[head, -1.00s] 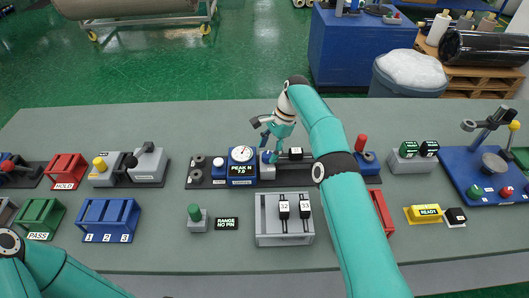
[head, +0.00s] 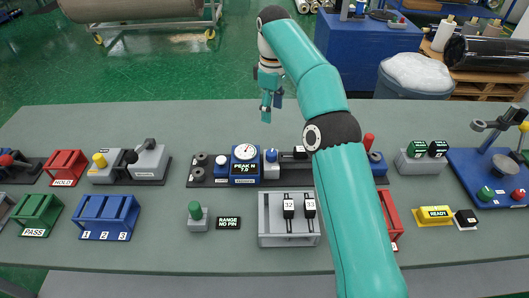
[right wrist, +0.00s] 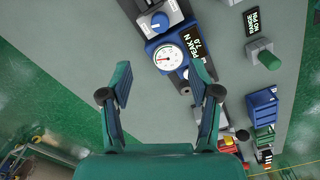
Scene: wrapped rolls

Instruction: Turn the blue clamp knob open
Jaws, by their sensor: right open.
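The blue clamp knob (head: 271,155) sits on a grey block just right of the blue gauge unit (head: 245,165), whose display reads PEAK N 7.0. In the right wrist view the knob (right wrist: 159,22) is near the top, above the gauge dial (right wrist: 168,57). My right gripper (head: 270,106) is open and empty, raised near the bench's far edge and apart from the knob. Its two spread fingers also show in the right wrist view (right wrist: 162,90). My left gripper is in neither view.
A grey rack (head: 288,240) holding black pieces labelled 32 and 33 stands in front of the fixture. A green knob box (head: 198,218) and a RANGE NO PIN display (head: 228,223) are to its left. The bench front is mostly clear.

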